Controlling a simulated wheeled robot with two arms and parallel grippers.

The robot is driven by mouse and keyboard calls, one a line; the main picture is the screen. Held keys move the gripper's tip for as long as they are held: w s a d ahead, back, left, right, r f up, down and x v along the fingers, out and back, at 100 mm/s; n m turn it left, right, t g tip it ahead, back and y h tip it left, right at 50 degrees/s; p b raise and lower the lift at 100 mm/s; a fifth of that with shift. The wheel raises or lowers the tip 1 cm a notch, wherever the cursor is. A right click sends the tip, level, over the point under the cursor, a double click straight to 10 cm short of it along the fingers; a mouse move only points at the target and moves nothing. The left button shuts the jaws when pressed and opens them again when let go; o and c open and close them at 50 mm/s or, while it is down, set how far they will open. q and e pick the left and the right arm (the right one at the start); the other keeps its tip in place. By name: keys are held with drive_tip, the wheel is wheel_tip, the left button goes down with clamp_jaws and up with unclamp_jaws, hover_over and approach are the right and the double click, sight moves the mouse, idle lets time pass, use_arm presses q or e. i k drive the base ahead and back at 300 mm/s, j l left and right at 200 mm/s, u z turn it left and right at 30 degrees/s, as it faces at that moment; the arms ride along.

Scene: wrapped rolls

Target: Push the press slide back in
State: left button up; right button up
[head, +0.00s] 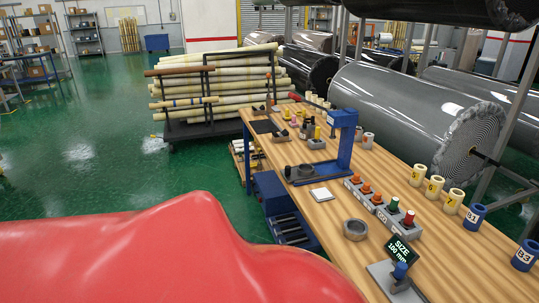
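The blue press (344,142) stands on the wooden workbench, toward its far left side. Its upright is on the right and its head reaches over the bench. The press slide (303,174), a low dark piece with a round grey seat on it, lies at the foot of the press and sticks out to the left of the upright. I cannot tell exactly how far out it is. Neither of my grippers shows in the head view.
The lower left is covered up close.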

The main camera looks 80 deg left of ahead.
sight(304, 170)
drive_tip(key=u, duration=2.3)
drive_tip(key=i+j+u, duration=0.15)
drive_tip(key=i, duration=0.85)
drive_tip(key=i+j+u, duration=0.15)
drive_tip(key=i, duration=0.85)
